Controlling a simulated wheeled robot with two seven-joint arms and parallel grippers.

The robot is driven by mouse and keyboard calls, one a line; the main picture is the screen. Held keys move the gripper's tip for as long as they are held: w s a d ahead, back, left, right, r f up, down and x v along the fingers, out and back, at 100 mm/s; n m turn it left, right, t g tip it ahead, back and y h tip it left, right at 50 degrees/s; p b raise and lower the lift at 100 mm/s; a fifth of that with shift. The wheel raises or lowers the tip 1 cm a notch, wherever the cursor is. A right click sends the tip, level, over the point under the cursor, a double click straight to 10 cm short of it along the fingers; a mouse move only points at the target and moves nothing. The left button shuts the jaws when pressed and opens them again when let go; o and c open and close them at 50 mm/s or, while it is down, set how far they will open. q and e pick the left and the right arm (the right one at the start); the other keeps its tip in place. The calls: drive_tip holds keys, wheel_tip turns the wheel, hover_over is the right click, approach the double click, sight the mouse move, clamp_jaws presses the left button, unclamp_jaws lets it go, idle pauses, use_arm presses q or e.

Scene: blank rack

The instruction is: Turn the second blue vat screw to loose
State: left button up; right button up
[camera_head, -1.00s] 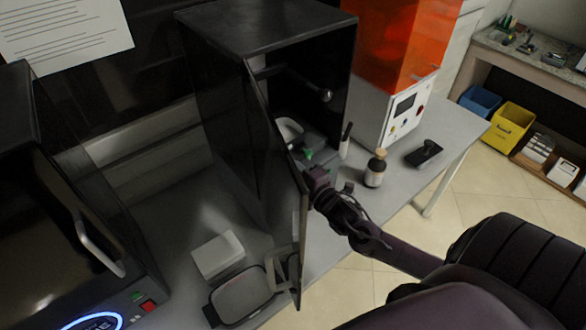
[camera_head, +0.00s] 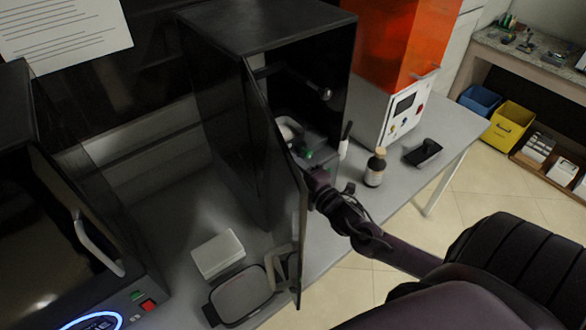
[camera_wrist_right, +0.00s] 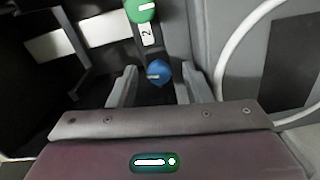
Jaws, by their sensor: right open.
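In the right wrist view a blue screw (camera_wrist_right: 158,72) with a pale mark on its face sits between the two fingers of my right gripper (camera_wrist_right: 160,86). The fingers are open, one on each side of it, and I see no clear contact. A green knob (camera_wrist_right: 140,10) and a label reading "2" (camera_wrist_right: 147,33) are just beyond the blue screw. In the head view my right gripper reaches past the open door into the black cabinet (camera_head: 265,20), and its fingertips are hidden. A green part (camera_head: 306,153) shows inside. My left gripper is in neither view.
The open cabinet door (camera_head: 278,170) stands close left of my right arm. A brown bottle (camera_head: 375,170) and a black tool (camera_head: 346,138) stand right of the cabinet.

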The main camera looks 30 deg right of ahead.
drive_tip(key=s+b, duration=0.1)
drive_tip(key=s, duration=0.6)
drive_tip(key=shift+s+d, duration=0.15)
drive_tip(key=shift+d, duration=0.1)
idle(0.3)
